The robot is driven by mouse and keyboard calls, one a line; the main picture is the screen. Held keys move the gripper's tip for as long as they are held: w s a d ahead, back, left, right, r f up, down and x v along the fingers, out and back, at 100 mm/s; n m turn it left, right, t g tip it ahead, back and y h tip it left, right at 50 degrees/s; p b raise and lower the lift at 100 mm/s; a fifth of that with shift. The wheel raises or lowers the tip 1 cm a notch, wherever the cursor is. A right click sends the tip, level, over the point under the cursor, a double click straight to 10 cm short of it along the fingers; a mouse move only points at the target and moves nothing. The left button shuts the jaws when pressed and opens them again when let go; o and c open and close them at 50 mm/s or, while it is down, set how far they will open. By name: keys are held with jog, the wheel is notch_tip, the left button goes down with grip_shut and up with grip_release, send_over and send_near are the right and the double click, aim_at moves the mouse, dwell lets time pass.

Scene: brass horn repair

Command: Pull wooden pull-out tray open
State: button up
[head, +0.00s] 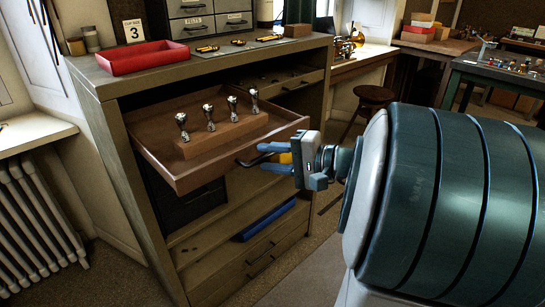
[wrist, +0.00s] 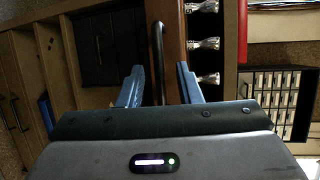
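The wooden pull-out tray (head: 288,122) stands well out of the cabinet in the head view, level and open-topped. A wooden block (head: 222,135) with several silver mouthpiece-like pieces stands in it. The dark bar handle (head: 252,160) is on the tray's front. My gripper (head: 263,157) is at this handle, its blue fingers open. In the wrist view, the handle (wrist: 157,50) runs between the two fingers (wrist: 160,70), with a visible gap on each side. The tray front (wrist: 172,45) is beside the right finger. Part of the handle is hidden behind my fingers in the head view.
The cabinet (head: 110,110) carries a red tray (head: 148,58) on top. Lower shelves hold a blue item (head: 265,220). A stool (head: 372,97) and workbenches stand behind to the right. A radiator (head: 38,215) is at the left. Floor (head: 310,255) in front of the cabinet is clear.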

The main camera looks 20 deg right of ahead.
jog(key=v, duration=1.3)
jog(key=shift+s+d, duration=0.25)
jog(key=shift+s, duration=0.1)
jog(key=shift+r, duration=0.1)
jog(key=s+a+n+g+h+p, duration=0.3)
jog(key=a+n+g+h+p, duration=0.6)
jog(key=a+p, duration=0.6)
jog(key=shift+s+a+n+h, duration=0.2)
jog(key=shift+a+n+h, duration=0.4)
jog(key=shift+a+h, duration=0.45)
jog(key=shift+a, duration=0.1)
dwell(3.6)
